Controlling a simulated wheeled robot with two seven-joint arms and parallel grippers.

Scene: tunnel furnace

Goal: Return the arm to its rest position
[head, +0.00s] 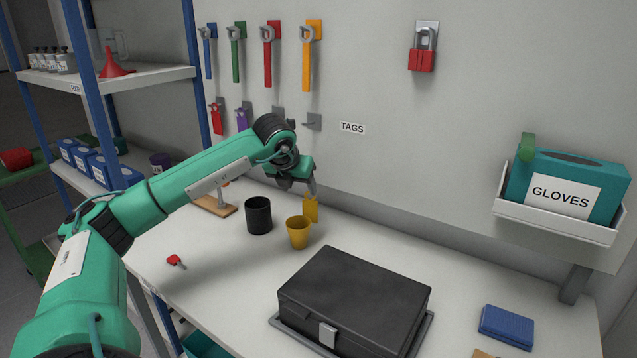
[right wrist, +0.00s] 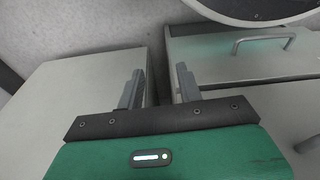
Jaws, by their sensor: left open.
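My left arm reaches in from the left of the head view over the table. My left gripper (head: 312,190) is open, pointing down near the wall. A yellow tag (head: 311,208) shows right below its fingers, behind the yellow cup; whether they touch it I cannot tell. My right gripper (right wrist: 158,88) shows in the right wrist view, its two fingers apart with nothing between them. It is not seen in the head view.
On the table (head: 215,275) stand a black cup (head: 258,215), a yellow cup (head: 298,232), a black case (head: 350,300), a red key-like piece (head: 176,261) and a blue block (head: 507,326). A shelf (head: 150,78) rises at left; a glove box (head: 567,190) hangs at right.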

